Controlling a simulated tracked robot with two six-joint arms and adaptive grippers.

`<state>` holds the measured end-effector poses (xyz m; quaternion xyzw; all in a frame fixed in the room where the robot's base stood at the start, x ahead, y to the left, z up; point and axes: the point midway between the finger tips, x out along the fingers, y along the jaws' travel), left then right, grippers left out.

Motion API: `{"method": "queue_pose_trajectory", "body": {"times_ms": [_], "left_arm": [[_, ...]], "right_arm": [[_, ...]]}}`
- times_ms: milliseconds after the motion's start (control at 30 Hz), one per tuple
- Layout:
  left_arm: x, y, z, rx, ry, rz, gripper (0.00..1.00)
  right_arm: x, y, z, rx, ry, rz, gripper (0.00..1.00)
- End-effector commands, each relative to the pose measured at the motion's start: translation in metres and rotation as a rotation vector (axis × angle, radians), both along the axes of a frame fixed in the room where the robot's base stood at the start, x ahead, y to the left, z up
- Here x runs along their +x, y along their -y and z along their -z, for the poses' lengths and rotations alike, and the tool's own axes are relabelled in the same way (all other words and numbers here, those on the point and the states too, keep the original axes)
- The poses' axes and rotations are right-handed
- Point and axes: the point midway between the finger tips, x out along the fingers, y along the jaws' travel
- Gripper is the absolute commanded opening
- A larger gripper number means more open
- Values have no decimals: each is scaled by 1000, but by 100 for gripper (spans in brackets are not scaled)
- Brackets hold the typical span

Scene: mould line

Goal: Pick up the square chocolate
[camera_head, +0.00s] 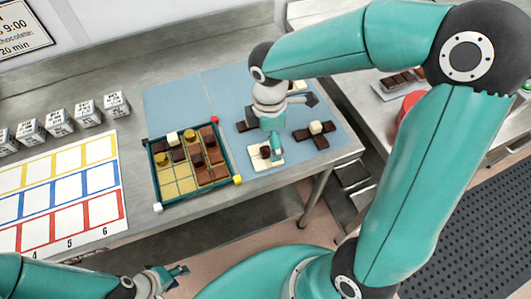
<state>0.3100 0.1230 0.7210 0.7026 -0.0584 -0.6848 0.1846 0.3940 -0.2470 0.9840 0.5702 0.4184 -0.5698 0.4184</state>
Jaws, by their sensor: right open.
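My right gripper (273,146) reaches down over the blue mat, open, its fingers over a cream square piece (257,162) with a small dark piece (265,151) on it. The fingers partly hide both, and I cannot tell whether they touch. I cannot tell for sure which piece is the square chocolate.
A green-rimmed tray (154,183) with yellow and brown compartments holds several small pieces left of my right gripper. A sheet with coloured grids (127,168) and several labelled cubes (87,110) lie further left. A second bench stands at right, with a red round object (410,103).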

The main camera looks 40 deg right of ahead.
Motion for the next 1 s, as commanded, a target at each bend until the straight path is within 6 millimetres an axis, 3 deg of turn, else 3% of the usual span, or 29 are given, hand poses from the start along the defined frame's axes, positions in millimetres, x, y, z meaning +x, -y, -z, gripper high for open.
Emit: {"method": "queue_pose_trajectory", "body": {"times_ms": [167, 433, 733, 1000], "left_arm": [[0, 0, -4, 0, 0, 0, 40], [0, 0, -8, 0, 0, 0, 40], [0, 0, -8, 0, 0, 0, 40], [0, 0, -8, 0, 0, 0, 40]], "right_arm": [[0, 0, 12, 0, -5, 0, 100], [1, -1, 49, -1, -4, -1, 100], [2, -2, 53, 1, -1, 0, 100], [2, -2, 53, 1, 0, -1, 55]]}}
